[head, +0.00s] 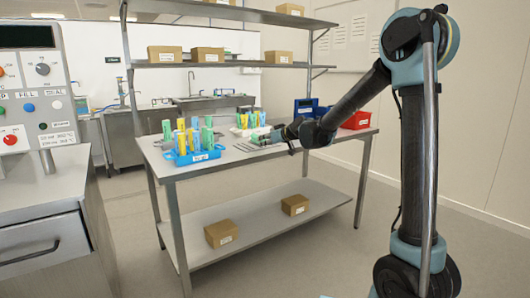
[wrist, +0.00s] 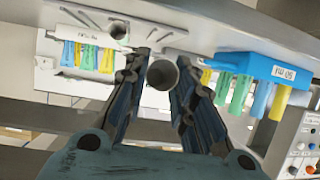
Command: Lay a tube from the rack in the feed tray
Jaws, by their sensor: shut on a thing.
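In the head view, a blue rack (head: 207,156) holds several upright yellow, blue and green tubes (head: 181,142). In the wrist view, the blue rack (wrist: 262,66) is at the right and a white rack (wrist: 70,46) with coloured tubes at the left; the picture looks upside down. My gripper (wrist: 162,68) is shut on a grey cylinder (wrist: 162,75), seen end-on between its fingers; whether it is a tube I cannot tell. In the head view, my gripper (head: 270,136) is over the table, right of the blue rack. A flat grey slotted piece, perhaps the feed tray, lies near it (head: 248,147).
A blue bin (head: 306,108) and a red bin (head: 356,120) stand at the back right of the steel table (head: 190,172). Cardboard boxes sit on the shelves above and below. A control panel (head: 38,85) stands at the left.

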